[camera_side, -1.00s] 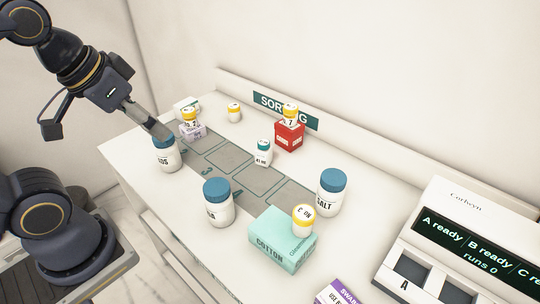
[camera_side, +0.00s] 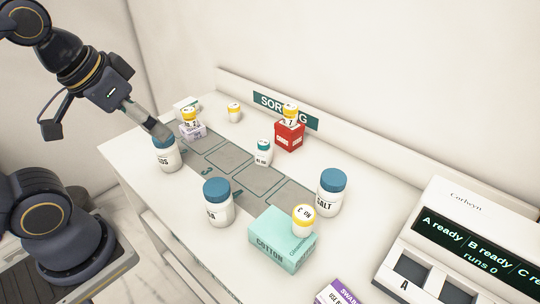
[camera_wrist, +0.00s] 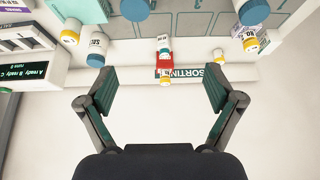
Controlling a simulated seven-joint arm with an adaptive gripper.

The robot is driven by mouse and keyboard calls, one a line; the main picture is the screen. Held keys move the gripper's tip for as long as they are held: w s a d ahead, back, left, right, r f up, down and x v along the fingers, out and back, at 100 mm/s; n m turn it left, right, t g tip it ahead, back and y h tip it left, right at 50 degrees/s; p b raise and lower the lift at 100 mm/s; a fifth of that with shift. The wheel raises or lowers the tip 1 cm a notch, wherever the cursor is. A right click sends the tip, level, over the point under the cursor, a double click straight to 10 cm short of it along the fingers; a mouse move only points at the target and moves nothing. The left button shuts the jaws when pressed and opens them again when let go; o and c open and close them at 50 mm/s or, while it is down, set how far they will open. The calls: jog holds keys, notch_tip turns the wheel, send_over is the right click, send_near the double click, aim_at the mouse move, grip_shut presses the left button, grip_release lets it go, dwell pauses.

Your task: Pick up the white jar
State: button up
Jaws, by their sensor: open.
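Several white jars stand on the white counter. Three larger ones have blue lids: one at the left (camera_side: 167,158), one at the front middle (camera_side: 218,210) and one marked SALT (camera_side: 327,201). A small white jar with a teal lid (camera_side: 263,157) stands near the grey mat. Others have yellow lids, including one at the back (camera_side: 234,115). My gripper (camera_side: 160,131) appears just above the left blue-lidded jar in the side view, overlapping its lid; I cannot tell whether they touch. In the wrist view my gripper (camera_wrist: 160,90) has its fingers wide apart with nothing held.
A red box (camera_side: 289,137) and a teal COTTON box (camera_side: 279,246) each carry a yellow-lidded jar, as does a lilac box (camera_side: 197,133). A SORTING sign (camera_wrist: 180,74) lies along the back wall. A machine (camera_side: 455,235) with a screen stands at the right.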

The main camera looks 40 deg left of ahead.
dwell(0.3)
jog(key=n+g, duration=0.1)
jog(key=g, duration=0.5)
send_over(215, 187)
notch_tip(215, 187, down, 8)
notch_tip(215, 187, down, 10)
jog(key=shift+f, duration=3.25)
jog(key=c, duration=1.2)
